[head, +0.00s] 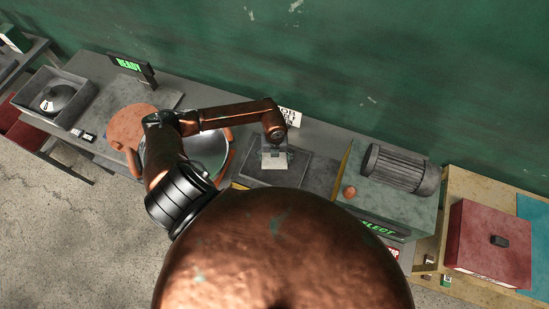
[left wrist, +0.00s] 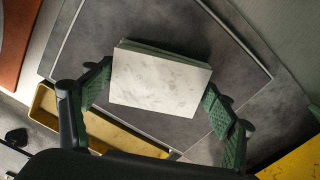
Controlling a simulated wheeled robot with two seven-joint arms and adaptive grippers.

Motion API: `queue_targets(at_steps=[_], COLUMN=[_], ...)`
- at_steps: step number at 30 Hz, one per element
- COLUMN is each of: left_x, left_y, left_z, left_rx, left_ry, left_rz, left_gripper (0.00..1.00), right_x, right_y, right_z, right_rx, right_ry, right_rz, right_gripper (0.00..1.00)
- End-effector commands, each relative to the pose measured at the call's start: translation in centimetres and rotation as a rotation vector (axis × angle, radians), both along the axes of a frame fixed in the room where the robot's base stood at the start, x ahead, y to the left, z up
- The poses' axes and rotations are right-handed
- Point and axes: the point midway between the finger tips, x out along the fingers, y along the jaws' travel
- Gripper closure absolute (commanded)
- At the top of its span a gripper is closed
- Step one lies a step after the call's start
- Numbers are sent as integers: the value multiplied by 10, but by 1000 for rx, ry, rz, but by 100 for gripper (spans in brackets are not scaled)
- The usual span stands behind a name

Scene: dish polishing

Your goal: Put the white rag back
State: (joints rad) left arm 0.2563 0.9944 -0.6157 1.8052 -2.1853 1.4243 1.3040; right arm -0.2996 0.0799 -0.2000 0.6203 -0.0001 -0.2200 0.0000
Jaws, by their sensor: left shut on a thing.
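The white rag (left wrist: 160,84) looks like a flat pale block with grey veining and a greenish back edge. My left gripper (left wrist: 160,98) is shut on it, with one green-padded finger at each side in the left wrist view. In the head view the rag (head: 274,163) shows small below my left gripper (head: 273,149). It is over a dark grey tray (head: 313,175), which also fills much of the left wrist view (left wrist: 85,45). I cannot tell whether the rag touches the tray. My right gripper is not in view.
Left of the tray stands a metal bowl (head: 212,147) with copper handles, partly behind my arm, and a copper disc (head: 130,122). Right are a ribbed grey motor (head: 398,169) and a red box (head: 489,243). A yellow bin (left wrist: 62,115) lies beside the tray. A green wall (head: 400,70) closes the back.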

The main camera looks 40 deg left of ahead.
Motion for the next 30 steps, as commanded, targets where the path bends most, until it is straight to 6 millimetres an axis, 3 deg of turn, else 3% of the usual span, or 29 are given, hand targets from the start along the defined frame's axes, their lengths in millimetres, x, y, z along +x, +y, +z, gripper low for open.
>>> queue_targets(at_steps=[2,3,10,23,30], left_x=[0,0,0,1,2], left_y=[0,0,0,0,1], left_z=[-3,-4,-2,5,47], left_rx=[0,0,0,1,2], left_ry=[0,0,0,-2,-7], left_rz=[0,0,0,-1,-3], left_gripper=[64,21,5,4,4], right_x=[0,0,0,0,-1], right_y=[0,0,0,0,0], right_z=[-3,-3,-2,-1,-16], right_rx=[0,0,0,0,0], right_ry=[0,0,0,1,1], right_rz=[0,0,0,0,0], right_gripper=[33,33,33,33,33])
